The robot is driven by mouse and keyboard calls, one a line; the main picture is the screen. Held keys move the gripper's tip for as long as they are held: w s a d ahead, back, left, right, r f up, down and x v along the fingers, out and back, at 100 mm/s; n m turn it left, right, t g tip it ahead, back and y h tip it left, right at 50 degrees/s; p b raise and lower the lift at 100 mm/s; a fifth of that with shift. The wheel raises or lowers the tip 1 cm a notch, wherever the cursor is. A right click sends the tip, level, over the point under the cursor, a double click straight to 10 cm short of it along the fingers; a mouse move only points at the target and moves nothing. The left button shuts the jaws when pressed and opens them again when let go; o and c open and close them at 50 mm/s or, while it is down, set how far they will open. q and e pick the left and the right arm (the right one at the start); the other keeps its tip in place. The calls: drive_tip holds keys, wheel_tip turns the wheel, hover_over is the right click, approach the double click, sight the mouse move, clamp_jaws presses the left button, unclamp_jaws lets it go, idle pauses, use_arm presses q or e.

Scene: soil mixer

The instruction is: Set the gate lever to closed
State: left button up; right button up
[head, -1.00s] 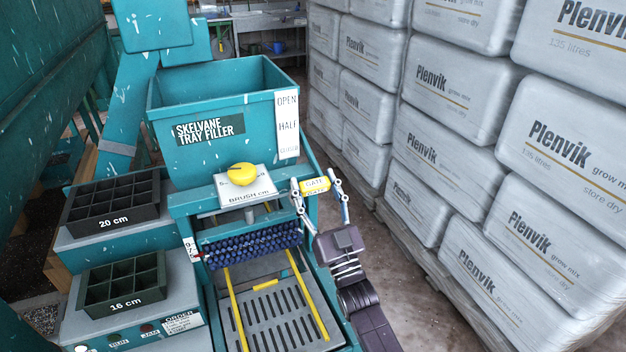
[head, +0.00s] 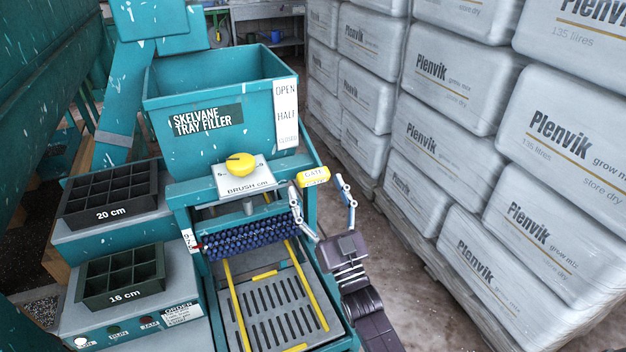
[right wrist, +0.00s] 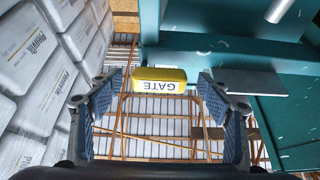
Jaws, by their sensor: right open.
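The gate lever is a yellow handle (head: 313,176) marked GATE, at the right side of the teal tray filler (head: 158,97). It sits below the white OPEN/HALF/CLOSED scale (head: 286,113), near the scale's lower end. My right gripper (head: 319,182) is open, its fingers apart and empty, close below and to the right of the handle. In the right wrist view the yellow handle (right wrist: 159,80) lies between and beyond the two open fingertips (right wrist: 154,88), apart from both. My left gripper is not in view.
Stacked white Plenvik bags (head: 442,136) form a wall on the right. A yellow brush knob (head: 240,164) sits left of the handle. A blue brush roller (head: 250,240) is below. Black trays (head: 112,194) stand at left. Bare floor lies between machine and bags.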

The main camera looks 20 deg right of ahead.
drive_tip(key=v, duration=0.9)
drive_tip(key=shift+f, duration=0.1)
